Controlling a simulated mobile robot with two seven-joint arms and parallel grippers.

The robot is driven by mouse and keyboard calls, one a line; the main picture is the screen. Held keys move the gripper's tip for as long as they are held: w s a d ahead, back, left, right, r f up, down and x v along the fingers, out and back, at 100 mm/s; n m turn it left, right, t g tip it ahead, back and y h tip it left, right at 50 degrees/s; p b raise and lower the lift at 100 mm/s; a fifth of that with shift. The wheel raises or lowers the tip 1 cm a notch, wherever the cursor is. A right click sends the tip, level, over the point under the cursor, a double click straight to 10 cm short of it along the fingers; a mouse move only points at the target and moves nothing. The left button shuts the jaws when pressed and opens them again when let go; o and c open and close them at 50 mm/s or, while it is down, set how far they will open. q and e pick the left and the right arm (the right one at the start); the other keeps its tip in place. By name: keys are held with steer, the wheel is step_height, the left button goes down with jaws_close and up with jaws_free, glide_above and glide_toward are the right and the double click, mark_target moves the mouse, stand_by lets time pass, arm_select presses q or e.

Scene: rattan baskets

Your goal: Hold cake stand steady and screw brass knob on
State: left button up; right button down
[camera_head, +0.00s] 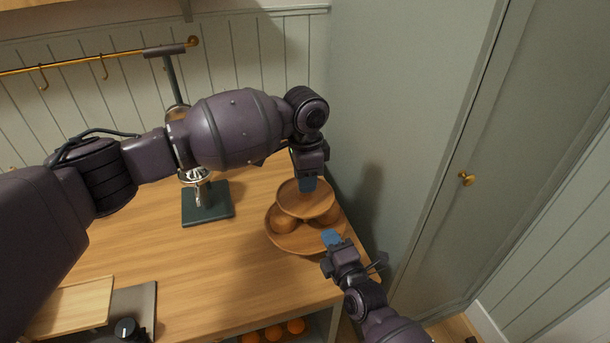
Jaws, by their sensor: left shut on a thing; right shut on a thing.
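The wooden two-tier cake stand (279,240) stands upright near the right edge of the wooden table, with a smaller upper tier (289,205) above a wider lower tier. My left gripper (308,185) points down over the upper tier and is shut. The brass knob is not visible; what the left fingers hold is hidden by them and looks to be the knob at the stand's top. My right gripper (331,238) is shut on the front right rim of the cake stand's lower tier.
Round brown items (284,223) sit on the lower tier. A dark green stand base (207,203) is left of the cake stand. A wooden board (70,308) lies at the front left. The grey-green cabinet (400,100) rises close on the right. Oranges (274,333) sit below the tabletop.

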arm_select(q)
steer(key=m, duration=0.7)
steer(key=shift+m, duration=0.3)
steer(key=m, duration=0.6)
steer(key=shift+m, duration=0.3)
steer(key=m, duration=1.5)
steer(key=o, duration=0.9)
steer(key=shift+r, duration=0.1)
